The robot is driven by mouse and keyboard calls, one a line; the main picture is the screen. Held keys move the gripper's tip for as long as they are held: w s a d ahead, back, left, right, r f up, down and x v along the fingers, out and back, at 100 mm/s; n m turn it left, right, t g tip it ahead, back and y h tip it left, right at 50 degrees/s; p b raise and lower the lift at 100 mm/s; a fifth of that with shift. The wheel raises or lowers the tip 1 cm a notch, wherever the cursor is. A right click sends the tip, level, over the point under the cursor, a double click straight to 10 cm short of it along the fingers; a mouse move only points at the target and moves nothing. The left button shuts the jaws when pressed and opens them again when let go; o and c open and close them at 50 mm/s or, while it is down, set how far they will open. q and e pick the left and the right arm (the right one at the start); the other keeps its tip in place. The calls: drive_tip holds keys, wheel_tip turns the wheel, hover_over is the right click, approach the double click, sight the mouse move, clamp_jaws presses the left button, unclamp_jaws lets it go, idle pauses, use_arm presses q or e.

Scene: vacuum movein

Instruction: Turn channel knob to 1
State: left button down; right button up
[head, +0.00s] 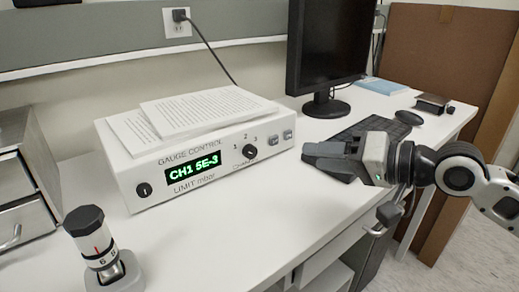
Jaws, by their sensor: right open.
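The channel knob (249,152) is a small black dial on the right part of the white gauge control box (150,190). The digits 1, 2 and 3 are printed around its upper side. Its pointer is too small to read for sure. The green display (194,172) reads "CH1 5E-3". My right gripper (318,156) is open and empty. It is to the right of the box, above the desk, with its fingers pointing left toward the knob and apart from it. My left gripper is not in view.
Papers (205,110) lie on top of the box. A numbered black-and-silver dial (92,236) stands at the front left. A monitor (325,45) and keyboard (372,130) are behind my right gripper.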

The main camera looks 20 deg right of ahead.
sight(254, 152)
drive_tip(key=p+x, duration=0.2)
drive_tip(key=x, duration=1.1)
drive_tip(key=shift+w+a+f, duration=0.15)
drive_tip(key=shift+w+a, duration=0.2)
drive_tip(key=shift+w, duration=0.1)
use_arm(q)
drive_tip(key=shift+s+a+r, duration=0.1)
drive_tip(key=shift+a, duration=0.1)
